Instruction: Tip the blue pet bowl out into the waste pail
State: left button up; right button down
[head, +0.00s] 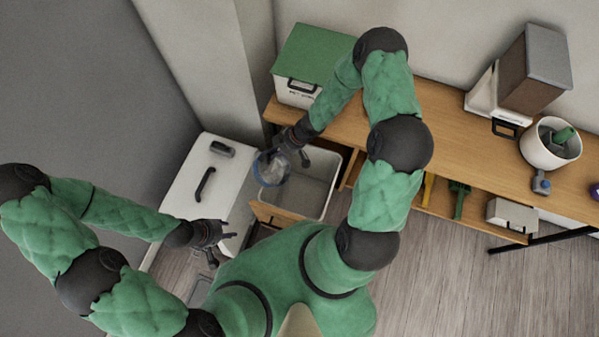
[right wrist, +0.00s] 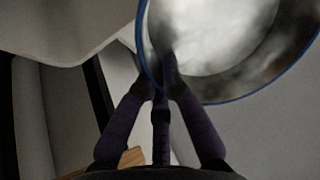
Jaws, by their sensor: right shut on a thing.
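The blue pet bowl (head: 271,169) hangs over the left part of the open waste pail (head: 312,178), near its left rim. My right gripper (head: 291,153) is shut on the bowl's edge. In the right wrist view the bowl (right wrist: 225,40) shows a blue rim and a pale, mottled inside, with the fingers (right wrist: 163,85) at the rim. I cannot tell its exact tilt or whether the mottling is contents or reflection. The pail is a light grey bin; the visible part of its inside looks empty. My left gripper (head: 216,243) is empty, its fingers apart, low at the left.
A white cabinet with a dark handle (head: 205,184) stands left of the pail. A wooden bench (head: 440,135) behind carries a green-lidded box (head: 313,55), a brown-and-white container (head: 530,75) and a white pot (head: 550,148). Open floor (head: 430,265) lies at the right front.

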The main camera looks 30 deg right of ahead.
aim_at(267, 153)
jog(key=shift+w+a+f+g+h+p, duration=0.2)
jog(key=shift+w+a+g+h+p, duration=0.4)
jog(key=shift+p, duration=1.75)
jog(key=w+a+p, duration=0.1)
jog(key=p, duration=0.5)
jog(key=shift+f+g+h, duration=0.3)
jog(key=shift+f+h, duration=0.1)
jog(key=p, duration=0.3)
jog(key=shift+a+f+h, duration=0.15)
jog(key=shift+a+h, duration=0.1)
jog(key=shift+h, duration=0.05)
jog(key=shift+w+f, duration=0.3)
jog(key=shift+w+a+f+g+h, duration=0.1)
jog(key=shift+w+g+h, duration=0.05)
jog(key=shift+g+h, duration=0.15)
jog(key=shift+a, duration=0.2)
jog(key=shift+a+f, duration=0.1)
jog(key=shift+w+a+f+g+h+b, duration=0.55)
jog(key=shift+g+h+b, duration=0.3)
jog(key=shift+b, duration=0.75)
